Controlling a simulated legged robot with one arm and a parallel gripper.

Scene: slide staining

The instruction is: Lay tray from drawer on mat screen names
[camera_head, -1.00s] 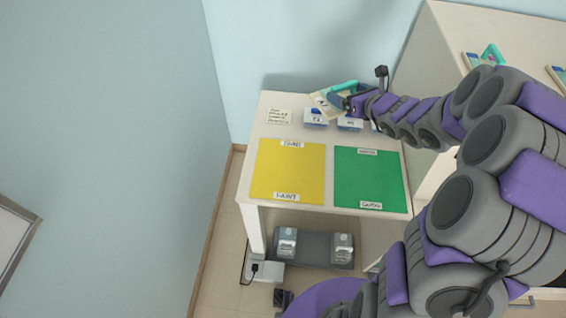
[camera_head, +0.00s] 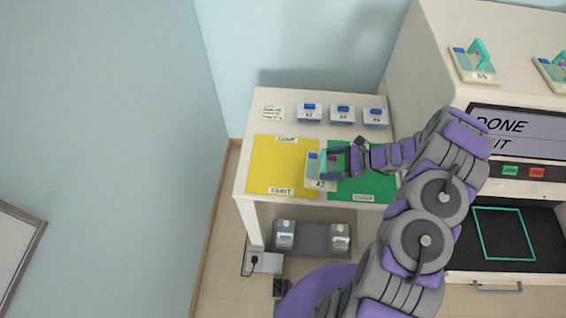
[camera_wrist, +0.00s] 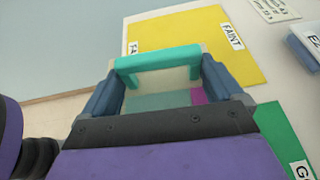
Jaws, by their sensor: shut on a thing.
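My gripper (camera_head: 335,163) is shut on the teal handle of a cream slide tray (camera_head: 318,184). The tray is in front of the gripper, over the seam between the yellow mat (camera_head: 270,165) and the green mat (camera_head: 362,186). I cannot tell whether it touches the mats. In the wrist view the handle (camera_wrist: 157,62) lies between the two blue fingers. The yellow mat (camera_wrist: 185,35) is labelled FAINT; the green mat's label is hard to read.
Several blue-topped boxes (camera_head: 342,115) and a paper note (camera_head: 272,113) line the table's back. More teal-handled trays (camera_head: 475,62) lie on the machine. Below the screen is an open black drawer (camera_head: 505,235) with a teal outline, no tray seen in it.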

